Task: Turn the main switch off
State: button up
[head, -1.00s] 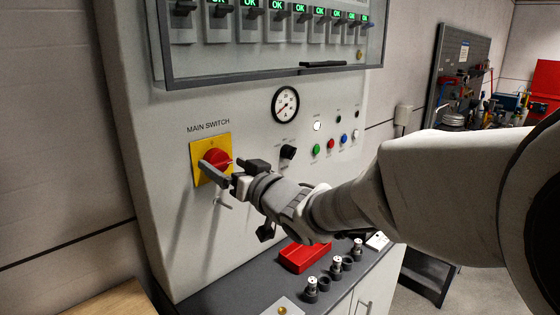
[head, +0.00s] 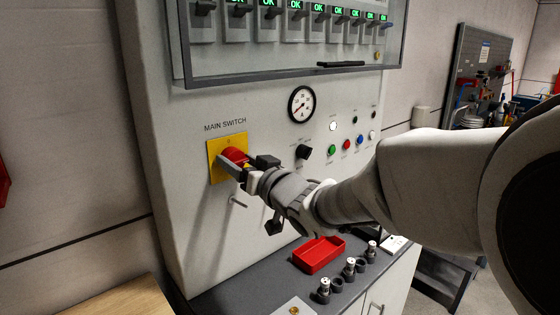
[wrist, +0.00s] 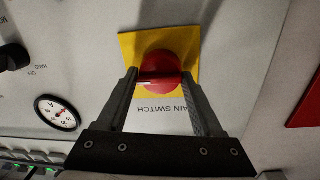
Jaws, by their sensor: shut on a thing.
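The main switch is a red round knob (head: 235,155) on a square yellow plate (head: 214,165), below the words "MAIN SWITCH" on the grey panel. In the wrist view the knob (wrist: 160,66) has a raised grip bar lying roughly across the picture, with a white mark toward its left end. My gripper (head: 247,166) is at the knob from the front right. In the wrist view its two fingers stand on either side of the grip bar, shut on it. The fingers partly hide the knob in the head view. The plate's markings are too small to read.
A thin peg (head: 238,201) sticks out below the plate. A gauge (head: 301,104), a black selector (head: 303,151) and coloured buttons lie to the right. A glazed breaker box (head: 290,75) overhangs above. A red tray (head: 318,254) and small fittings sit on the ledge below.

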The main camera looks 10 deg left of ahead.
jog(key=shift+f+n+b, duration=0.15)
jog(key=shift+n+b, duration=0.15)
jog(key=shift+b, duration=0.25)
jog(key=shift+f+n+b, duration=0.1)
jog(key=shift+n+b, duration=0.5)
jog(key=shift+b, duration=0.3)
jog(key=n+b, duration=0.2)
jog(key=b, duration=0.1)
jog(key=shift+s+a+f+n, duration=0.1)
jog(key=shift+n, duration=0.2)
jog(key=n+b, duration=0.4)
jog(key=shift+n+y, duration=0.3)
jog(key=shift+f+n+g+y+b, duration=0.1)
jog(key=shift+n+g+y+b, duration=0.15)
jog(key=shift+n+b, duration=1.8)
jog(key=shift+n+g+y+b, duration=0.2)
jog(key=shift+n+b, duration=0.95)
jog(key=shift+n, duration=1.7)
jog(key=o, duration=1.3)
jog(key=shift+a, duration=0.1)
